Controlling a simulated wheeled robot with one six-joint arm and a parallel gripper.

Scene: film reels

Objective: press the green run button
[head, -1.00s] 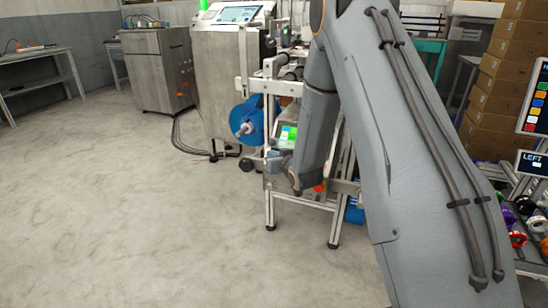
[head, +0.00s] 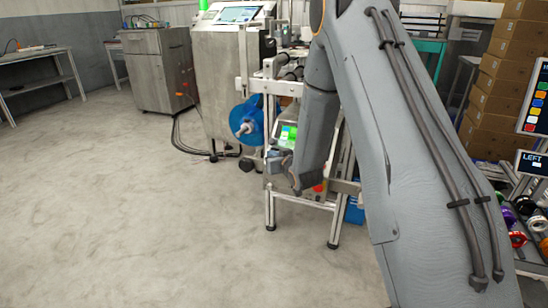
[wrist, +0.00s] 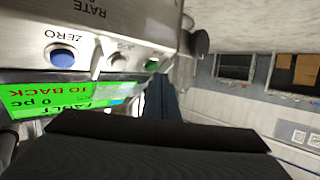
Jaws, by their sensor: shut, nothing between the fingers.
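The green run button (wrist: 152,65) shows in the wrist view, at the right end of a row on a grey metal panel (wrist: 120,25) seen upside down. My gripper (wrist: 163,90) is shut and empty; its narrow dark fingers point up the picture, with their tips just below the green button. I cannot tell whether they touch it. In the head view my gripper (head: 277,162) is in front of the machine's control box, below its green screen (head: 288,136). The green button cannot be made out there.
A blue button (wrist: 62,57) marked ZERO and a pale button (wrist: 117,62) sit beside the green one. The lit screen (wrist: 60,97) reads FAULT, 0 pc. A red button (head: 319,187) is near my wrist. A blue reel (head: 247,119) stands left. The floor at left is clear.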

